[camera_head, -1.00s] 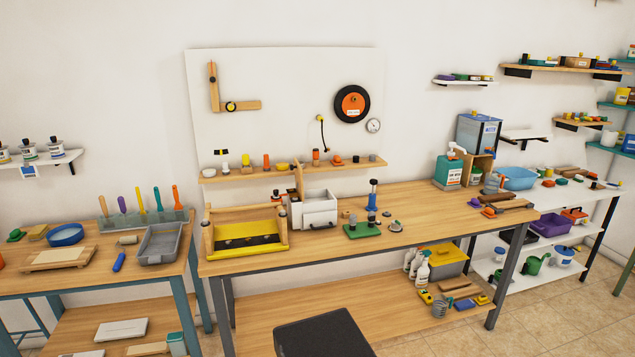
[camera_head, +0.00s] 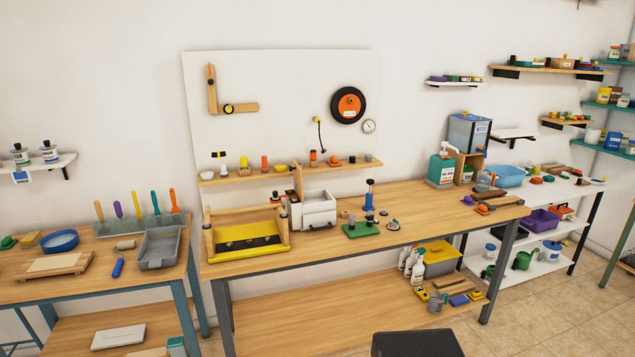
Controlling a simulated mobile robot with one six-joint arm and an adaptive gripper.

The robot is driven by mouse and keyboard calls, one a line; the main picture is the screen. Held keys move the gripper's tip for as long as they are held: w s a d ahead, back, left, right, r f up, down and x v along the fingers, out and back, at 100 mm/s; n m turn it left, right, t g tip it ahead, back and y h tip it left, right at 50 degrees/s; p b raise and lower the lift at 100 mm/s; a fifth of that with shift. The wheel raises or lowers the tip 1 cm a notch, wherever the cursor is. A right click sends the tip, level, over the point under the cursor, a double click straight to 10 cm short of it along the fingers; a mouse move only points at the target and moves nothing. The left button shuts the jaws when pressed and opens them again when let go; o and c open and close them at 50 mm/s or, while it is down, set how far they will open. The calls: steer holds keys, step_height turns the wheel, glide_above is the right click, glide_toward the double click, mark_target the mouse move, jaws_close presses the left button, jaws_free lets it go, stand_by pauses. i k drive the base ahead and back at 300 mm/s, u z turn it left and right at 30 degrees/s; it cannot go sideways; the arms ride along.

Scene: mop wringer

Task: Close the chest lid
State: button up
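A small white box (camera_head: 319,209) stands on the middle workbench, right of the yellow tray; it looks like the chest. Its top looks open, with pale inner walls showing. A thin wooden panel (camera_head: 297,181) stands upright at its left side and may be the lid; I cannot tell if it is hinged to the box. A small dark handle or knob shows on the box's front. My gripper is not in view.
A wood-framed yellow tray (camera_head: 248,254) sits just left of the box. A wall shelf (camera_head: 345,169) with small items runs behind. The bench front (camera_head: 320,248) is mostly clear.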

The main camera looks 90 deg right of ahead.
mark_target(296, 168)
steer(key=z, duration=0.4)
steer(key=k, duration=0.2)
steer(key=z, duration=2.6)
steer(key=k, duration=0.7)
steer(key=u, duration=0.15)
steer(key=i, duration=0.6)
steer(key=u, duration=0.1)
